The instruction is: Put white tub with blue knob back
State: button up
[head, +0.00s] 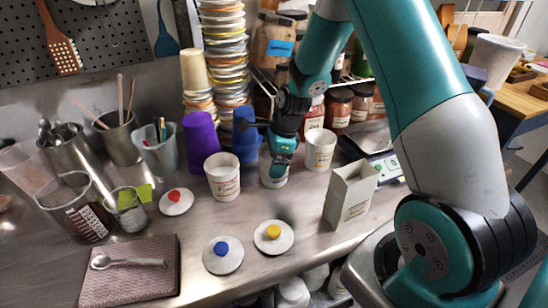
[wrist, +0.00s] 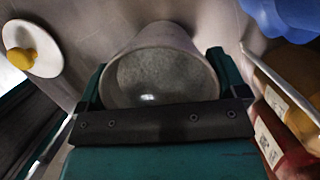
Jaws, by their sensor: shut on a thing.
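My gripper (head: 281,160) is shut on a white tub (head: 273,180), the middle one of three in the head view. In the wrist view, the fingers of my gripper (wrist: 158,82) clasp both sides of the open tub (wrist: 160,42); its inside looks grey. Other open white tubs stand left (head: 222,182) and right (head: 320,153) of it. The lid with the blue knob (head: 222,255) lies flat on the metal counter near the front. The yellow-knobbed lid (head: 273,236) lies beside it, and the red-knobbed lid (head: 176,202) farther left. I cannot tell which tub the blue-knobbed lid fits.
Purple (head: 200,137) and blue (head: 245,136) cups stand behind the tubs. A beige carton (head: 350,195) and scale (head: 388,166) are at right. Jars (head: 338,107) line the back. A spoon (head: 125,262) lies on a brown mat (head: 130,285). Clear counter surrounds the lids.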

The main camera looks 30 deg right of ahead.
jog(key=shift+f, duration=0.1)
jog(key=o, duration=0.8)
jog(key=shift+o, duration=0.2)
jog(key=b+v, duration=0.2)
jog(key=v, duration=0.9)
jog(key=s+a+r+n, duration=0.8)
jog(key=s+a+n, duration=0.1)
jog(key=a+n, duration=0.45)
jog(key=s+a+r+n, duration=0.1)
jog(key=s+a+n, duration=0.2)
jog(key=s+n, duration=0.4)
jog(key=s+a+r+n+g+y, duration=0.1)
jog(key=s+a+n, duration=0.2)
jog(key=s+n, duration=0.4)
jog(key=shift+s+a+r+n, duration=0.3)
jog(key=shift+s+r+n, duration=0.1)
jog(key=shift+n, duration=0.75)
